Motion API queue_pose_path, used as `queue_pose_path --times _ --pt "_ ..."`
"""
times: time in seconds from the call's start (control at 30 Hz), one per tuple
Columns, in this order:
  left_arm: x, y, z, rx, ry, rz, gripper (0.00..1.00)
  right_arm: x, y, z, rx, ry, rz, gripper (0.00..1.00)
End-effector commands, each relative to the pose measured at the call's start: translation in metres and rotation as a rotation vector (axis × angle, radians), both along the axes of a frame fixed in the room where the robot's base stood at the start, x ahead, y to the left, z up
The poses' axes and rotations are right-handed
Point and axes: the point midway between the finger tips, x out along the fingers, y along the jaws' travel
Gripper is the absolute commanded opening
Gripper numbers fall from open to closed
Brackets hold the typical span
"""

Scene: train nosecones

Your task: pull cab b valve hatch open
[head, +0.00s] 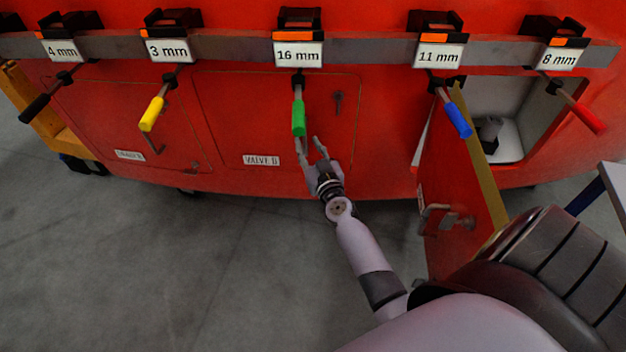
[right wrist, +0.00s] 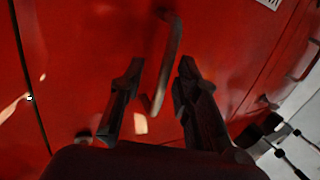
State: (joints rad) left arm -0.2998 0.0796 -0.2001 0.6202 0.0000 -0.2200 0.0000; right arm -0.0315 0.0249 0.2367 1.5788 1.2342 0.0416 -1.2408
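The hatch labelled VALVE B (head: 230,115) is a red panel in the middle of the red nosecone and looks closed. My right gripper (head: 311,142) is open in front of the hatch's lower right part, just below the green-gripped lever. In the right wrist view, a bent bar handle (right wrist: 172,55) on the red surface lies between the open fingers (right wrist: 160,68) in the picture. I see no finger closed on it, and its depth from the fingertips is hard to judge. My left gripper is not in view.
A green-gripped lever (head: 299,117) hangs in front of the hatch, under the 16 mm label. Yellow (head: 152,114), blue (head: 457,120) and red (head: 589,117) levers hang beside it. An open hatch door (head: 452,195) sticks out at right. Grey floor (head: 180,270) is clear at lower left.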

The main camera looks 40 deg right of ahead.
Motion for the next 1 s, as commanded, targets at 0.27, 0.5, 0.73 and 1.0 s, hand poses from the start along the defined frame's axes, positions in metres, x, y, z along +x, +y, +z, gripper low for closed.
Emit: queue_pose_path --times 0.27,0.5,0.73,1.0 --pt "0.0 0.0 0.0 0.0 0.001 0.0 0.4 -0.048 0.014 -0.001 0.0 0.002 0.0 0.3" --pt "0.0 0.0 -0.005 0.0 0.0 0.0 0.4 -0.094 0.027 -0.001 0.0 0.001 -0.001 0.3" --pt "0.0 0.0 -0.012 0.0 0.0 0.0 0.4 -0.138 0.039 -0.001 0.0 0.002 0.0 0.3" --pt "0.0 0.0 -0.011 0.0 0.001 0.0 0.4 -0.143 0.056 -0.041 0.021 0.079 0.042 0.3"
